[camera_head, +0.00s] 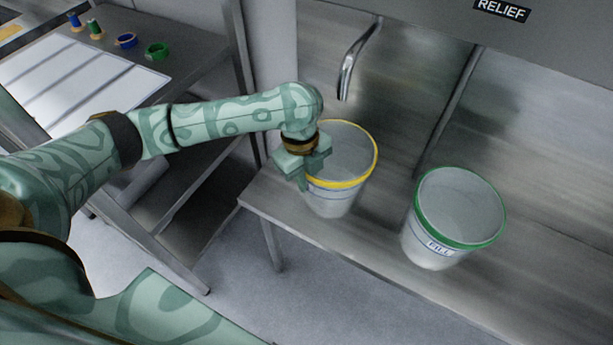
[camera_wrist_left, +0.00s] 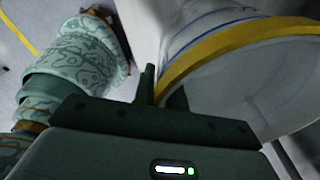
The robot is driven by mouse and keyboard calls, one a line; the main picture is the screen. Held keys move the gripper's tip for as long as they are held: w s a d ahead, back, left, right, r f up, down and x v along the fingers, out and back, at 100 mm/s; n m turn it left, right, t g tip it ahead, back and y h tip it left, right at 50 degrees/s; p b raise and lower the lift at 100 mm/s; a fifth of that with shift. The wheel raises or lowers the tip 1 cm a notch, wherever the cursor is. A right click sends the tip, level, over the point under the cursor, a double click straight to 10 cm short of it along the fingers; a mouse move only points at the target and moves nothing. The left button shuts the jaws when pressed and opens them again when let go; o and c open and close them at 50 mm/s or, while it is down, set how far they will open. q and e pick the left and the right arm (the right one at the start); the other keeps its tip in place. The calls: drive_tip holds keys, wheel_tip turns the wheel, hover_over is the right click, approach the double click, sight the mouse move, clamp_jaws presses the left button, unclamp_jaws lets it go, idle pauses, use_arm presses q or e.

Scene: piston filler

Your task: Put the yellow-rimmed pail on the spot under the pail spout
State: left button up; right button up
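The yellow-rimmed pail (camera_head: 338,200) is pale and open-topped, close to the front edge of the steel bench. I cannot tell whether its base touches the bench. My left gripper (camera_head: 304,178) is at the left side of its rim. In the left wrist view, the fingers of my left gripper (camera_wrist_left: 162,93) are close together with the yellow rim (camera_wrist_left: 225,42) between them, one outside and one inside the pail. The curved metal pail spout (camera_head: 347,72) hangs from the panel behind and above the pail. The spot under it is not distinguishable. My right gripper is not in view.
A green-rimmed pail (camera_head: 428,250) with a label stands to the right on the bench (camera_head: 390,268). A thin pipe (camera_head: 452,110) rises between the pails at the back. A side table (camera_head: 190,62) with small coloured spools and rings is at left.

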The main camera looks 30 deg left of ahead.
use_arm(q)
drive_tip(key=shift+o, duration=0.5)
drive_tip(key=shift+r, duration=0.1)
